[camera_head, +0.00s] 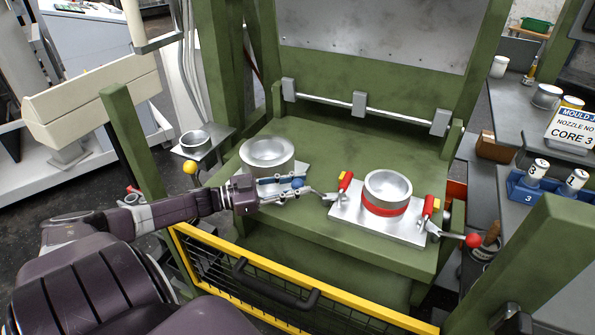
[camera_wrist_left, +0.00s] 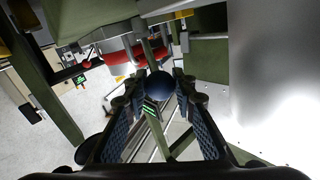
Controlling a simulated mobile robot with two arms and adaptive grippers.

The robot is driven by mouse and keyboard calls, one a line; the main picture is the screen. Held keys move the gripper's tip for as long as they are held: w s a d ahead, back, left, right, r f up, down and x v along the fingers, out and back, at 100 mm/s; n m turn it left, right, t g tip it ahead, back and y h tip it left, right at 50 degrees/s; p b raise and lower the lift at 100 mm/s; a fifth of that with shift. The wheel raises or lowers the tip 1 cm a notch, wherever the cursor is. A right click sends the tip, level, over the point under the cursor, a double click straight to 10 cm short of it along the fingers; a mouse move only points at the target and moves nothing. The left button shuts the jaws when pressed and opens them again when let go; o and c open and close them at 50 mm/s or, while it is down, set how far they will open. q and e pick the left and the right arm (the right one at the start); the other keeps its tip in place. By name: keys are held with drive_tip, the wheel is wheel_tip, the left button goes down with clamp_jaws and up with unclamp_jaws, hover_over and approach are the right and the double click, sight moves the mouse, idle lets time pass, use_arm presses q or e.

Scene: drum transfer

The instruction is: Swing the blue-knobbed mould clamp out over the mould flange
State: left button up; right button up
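The blue knob (camera_head: 297,183) sits at the end of a thin metal clamp lever, left of the plate (camera_head: 405,232) that carries the red-banded silver mould (camera_head: 387,186). The lever points left, away from the mould. My left gripper (camera_head: 296,186) is at the knob, one finger on each side. In the left wrist view, the blue knob (camera_wrist_left: 160,85) lies between the fingertips (camera_wrist_left: 160,80); whether they touch it is unclear. A red handle (camera_head: 345,182) stands at the plate's left edge, beside the clamp. My right gripper is not in view.
A second flanged silver pot (camera_head: 267,152) stands behind my left gripper. A red-knobbed lever (camera_head: 473,240) sticks out on the right. A yellow-topped mesh gate (camera_head: 300,285) runs along the front of the green press table (camera_head: 330,236). A blue bottle tray (camera_head: 540,190) is at right.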

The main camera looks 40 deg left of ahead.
use_arm(q)
drive_tip(key=o, duration=0.5)
drive_tip(key=shift+a, duration=0.15)
drive_tip(key=shift+s, duration=0.1)
drive_tip(key=v, duration=1.1)
drive_tip(key=shift+s+a, duration=0.2)
drive_tip(key=shift+s, duration=0.15)
